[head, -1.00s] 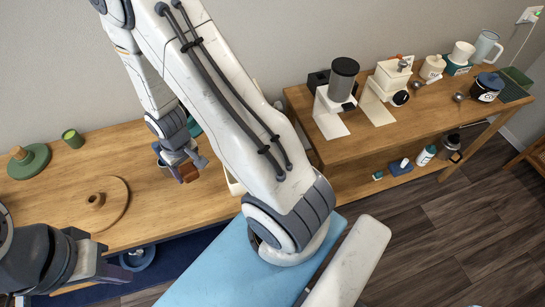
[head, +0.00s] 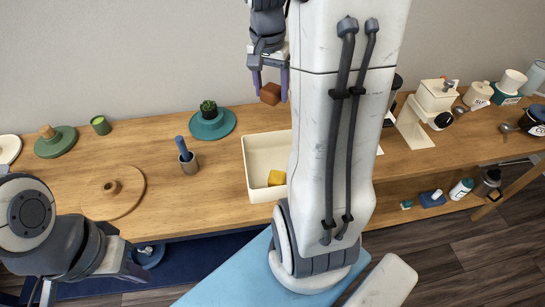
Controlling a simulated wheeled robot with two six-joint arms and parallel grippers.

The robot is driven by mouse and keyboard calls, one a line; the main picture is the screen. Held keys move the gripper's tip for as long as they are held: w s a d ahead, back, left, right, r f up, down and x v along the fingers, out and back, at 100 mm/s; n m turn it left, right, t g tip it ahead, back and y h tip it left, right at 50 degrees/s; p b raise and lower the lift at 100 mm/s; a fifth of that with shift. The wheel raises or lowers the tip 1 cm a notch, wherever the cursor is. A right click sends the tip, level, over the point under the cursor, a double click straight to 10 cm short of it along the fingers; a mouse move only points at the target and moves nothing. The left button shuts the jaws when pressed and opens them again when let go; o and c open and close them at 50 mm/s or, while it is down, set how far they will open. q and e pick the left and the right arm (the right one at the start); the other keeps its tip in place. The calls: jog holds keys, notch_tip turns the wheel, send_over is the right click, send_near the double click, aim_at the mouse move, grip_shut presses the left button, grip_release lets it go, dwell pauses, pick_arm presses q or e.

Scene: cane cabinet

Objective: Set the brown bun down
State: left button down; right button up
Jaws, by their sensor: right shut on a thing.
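The brown bun (head: 270,93) is a small brown block-like piece between the purple fingers of my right gripper (head: 270,86) in the head view. The gripper is shut on it and holds it high, in front of the wall, above the back of the wooden cabinet top (head: 215,170). In the picture it lies above the white bin (head: 262,190), apart from it. My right arm covers the bin's right side. My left gripper (head: 125,270) is at the lower left, in front of the cabinet and away from the bun. Its jaw gap is not clear.
A yellow piece (head: 276,178) lies in the bin. A potted plant on a teal disc (head: 212,124), a cup with a blue handle (head: 187,161), a round wooden board (head: 112,192) and a green disc (head: 55,142) stand left. A coffee grinder (head: 428,105) stands right.

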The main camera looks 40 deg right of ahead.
send_over(272, 158)
jog(key=f, duration=1.8)
jog(key=shift+s+a+f, duration=0.2)
jog(key=shift+a+f, duration=0.05)
jog(key=shift+f, duration=0.15)
jog(key=shift+f+b, duration=0.35)
jog(key=shift+f, duration=1.7)
jog(key=shift+f, duration=0.15)
jog(key=o, duration=1.4)
jog(key=shift+c, duration=0.2)
jog(key=shift+w+r, duration=0.1)
jog(key=shift+r, duration=0.5)
notch_tip(272, 158, up, 11)
jog(key=a, duration=0.1)
jog(key=shift+s+a+p, duration=0.2)
jog(key=shift+s+p, duration=0.2)
jog(key=shift+p, duration=0.05)
